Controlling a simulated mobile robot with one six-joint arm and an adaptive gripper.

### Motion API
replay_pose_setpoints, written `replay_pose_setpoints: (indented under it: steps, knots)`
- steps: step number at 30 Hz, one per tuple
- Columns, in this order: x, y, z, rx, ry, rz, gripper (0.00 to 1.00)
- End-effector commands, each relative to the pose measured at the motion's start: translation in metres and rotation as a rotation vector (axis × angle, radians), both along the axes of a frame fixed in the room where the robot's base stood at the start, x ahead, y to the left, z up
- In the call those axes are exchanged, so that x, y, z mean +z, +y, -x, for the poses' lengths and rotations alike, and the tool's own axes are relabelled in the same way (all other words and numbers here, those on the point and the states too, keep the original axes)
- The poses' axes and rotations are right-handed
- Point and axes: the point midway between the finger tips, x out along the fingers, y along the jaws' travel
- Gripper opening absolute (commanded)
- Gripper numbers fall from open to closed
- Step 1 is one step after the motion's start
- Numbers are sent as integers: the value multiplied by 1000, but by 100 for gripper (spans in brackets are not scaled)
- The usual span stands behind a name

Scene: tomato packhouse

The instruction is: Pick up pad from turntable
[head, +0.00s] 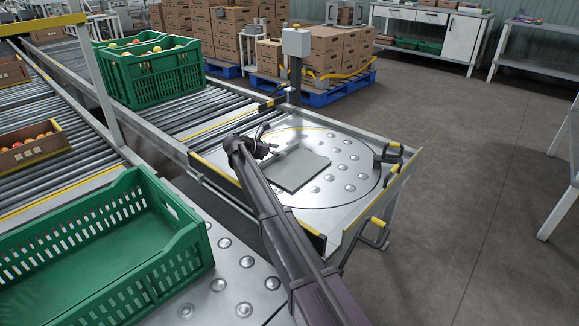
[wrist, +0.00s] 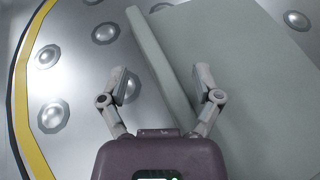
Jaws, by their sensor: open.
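The pad (head: 296,170) is a flat grey-green square lying on the round turntable (head: 345,190), which has several shiny ball rollers. The wrist view shows the pad (wrist: 245,70) close up, with its long side edge running between my fingers. My gripper (wrist: 161,84) is open, with one finger on the left over the metal plate and the other on the right over or beside the pad. I cannot tell whether either finger touches the pad. In the head view my gripper (head: 272,148) is at the pad's left corner, partly hidden by my arm.
An empty green crate (head: 95,245) stands at the lower left, close to my arm. Another green crate (head: 155,72) with tomatoes sits on the roller conveyor (head: 200,110). A post with a grey box (head: 296,42) rises behind the turntable. Yellow-marked rails edge the table. Floor at right is clear.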

Motion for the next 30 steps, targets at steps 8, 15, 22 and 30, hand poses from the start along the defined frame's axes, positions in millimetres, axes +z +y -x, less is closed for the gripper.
replay_pose_setpoints:
  steps: [8,15,22,30]
  knots:
    - [-5,-11,-6,0,0,0,82]
    - [-4,-11,-6,0,0,0,82]
    - [-4,-12,-6,-2,1,0,79]
    - [-4,-11,-6,-1,0,0,9]
